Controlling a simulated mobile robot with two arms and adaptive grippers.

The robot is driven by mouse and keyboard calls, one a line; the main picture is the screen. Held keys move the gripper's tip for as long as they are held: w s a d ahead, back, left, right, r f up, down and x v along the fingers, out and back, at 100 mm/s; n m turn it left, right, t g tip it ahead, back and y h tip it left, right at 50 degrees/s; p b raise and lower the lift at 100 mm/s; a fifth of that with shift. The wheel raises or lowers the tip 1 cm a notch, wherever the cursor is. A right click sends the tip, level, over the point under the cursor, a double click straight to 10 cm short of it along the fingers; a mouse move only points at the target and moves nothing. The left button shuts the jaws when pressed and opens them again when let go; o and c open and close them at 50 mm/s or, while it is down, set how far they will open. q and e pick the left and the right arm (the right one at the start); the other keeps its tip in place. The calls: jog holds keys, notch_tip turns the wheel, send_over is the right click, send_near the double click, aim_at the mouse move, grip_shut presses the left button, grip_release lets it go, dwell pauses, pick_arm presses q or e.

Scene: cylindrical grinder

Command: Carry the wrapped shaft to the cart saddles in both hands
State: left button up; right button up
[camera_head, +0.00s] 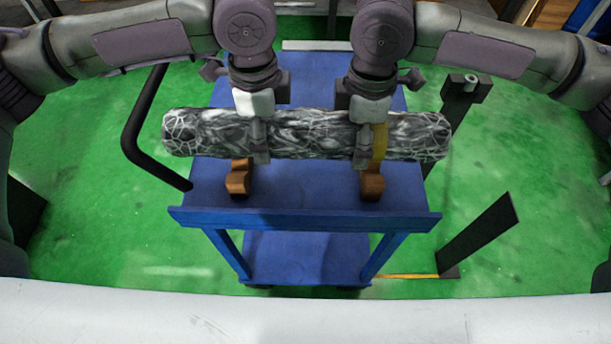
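The wrapped shaft (310,131), a long roll in black and white mottled wrap, lies level across the picture over the blue cart (280,198). My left gripper (259,140) comes down on it left of its middle, and my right gripper (361,145) right of its middle. Both have a finger down the near side of the shaft; the far fingers are hidden. Two brown saddles, left (238,179) and right (371,184), stand on the cart top. The shaft hides part of them, and I cannot tell whether it touches them. A yellow band (380,142) shows beside my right gripper.
The cart's black handle (137,125) curves out at the left. A dark post (460,110) and a slanted dark plate (480,236) stand on the right. A pale edge (300,312) crosses the front. Green floor (90,240) is open at the left.

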pick_arm(q)
jog(key=shift+f, duration=0.4)
pick_arm(e)
jog(key=shift+f, duration=0.4)
pick_arm(q)
jog(key=shift+f+b, duration=0.15)
jog(key=shift+b, duration=0.25)
pick_arm(e)
jog(key=shift+f, duration=0.15)
